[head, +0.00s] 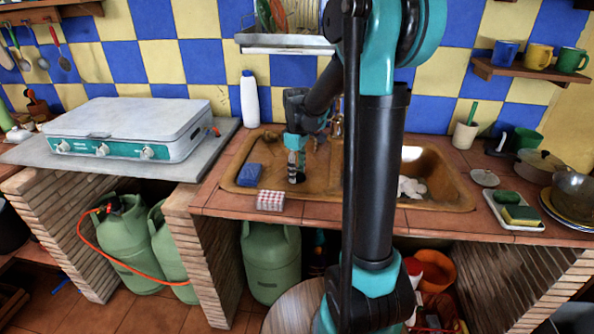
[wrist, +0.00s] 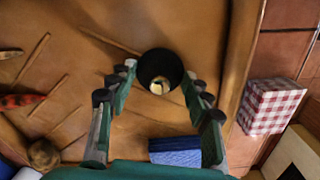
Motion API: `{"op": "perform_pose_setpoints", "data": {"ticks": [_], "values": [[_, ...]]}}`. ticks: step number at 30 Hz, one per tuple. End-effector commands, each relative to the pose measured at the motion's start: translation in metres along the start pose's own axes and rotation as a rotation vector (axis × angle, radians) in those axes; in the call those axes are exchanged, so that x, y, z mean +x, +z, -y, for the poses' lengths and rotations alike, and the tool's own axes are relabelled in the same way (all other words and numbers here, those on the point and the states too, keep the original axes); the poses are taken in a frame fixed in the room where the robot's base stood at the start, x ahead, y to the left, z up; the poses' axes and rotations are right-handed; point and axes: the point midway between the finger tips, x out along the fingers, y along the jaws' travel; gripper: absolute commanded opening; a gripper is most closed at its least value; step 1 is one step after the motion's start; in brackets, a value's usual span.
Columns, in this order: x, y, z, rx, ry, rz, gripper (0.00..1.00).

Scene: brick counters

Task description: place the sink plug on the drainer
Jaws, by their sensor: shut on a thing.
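The sink plug (wrist: 160,66), a round black piece with a pale knob in its middle, is between my fingertips in the wrist view. My gripper (head: 297,170) points down and is shut on it; in the head view the plug is hard to make out against the dark fingers. The drainer (wrist: 150,120) is the brown ridged surface under the gripper, also seen in the head view (head: 245,152) left of the sink basin. The plug is over the drainer, low down; I cannot tell whether it touches.
A blue sponge (head: 249,175) lies on the drainer's left part. A red-checked box (head: 271,200) sits at its front edge. A white bottle (head: 249,98) stands behind, and a stove (head: 130,128) is at left. My arm covers part of the basin.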

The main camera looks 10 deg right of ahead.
Motion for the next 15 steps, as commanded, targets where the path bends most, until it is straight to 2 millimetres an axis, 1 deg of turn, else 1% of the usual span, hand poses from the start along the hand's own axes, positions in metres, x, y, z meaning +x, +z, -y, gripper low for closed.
{"op": "perform_pose_setpoints", "data": {"ticks": [1, 6, 15], "values": [[0.0010, -0.0001, -0.0001, 0.000, 0.000, 0.000, 0.50], [0.0006, -0.0001, -0.0001, 0.000, 0.000, 0.000, 0.70], [-0.0003, -0.0001, -0.0001, 0.000, 0.000, 0.000, 0.70]]}}
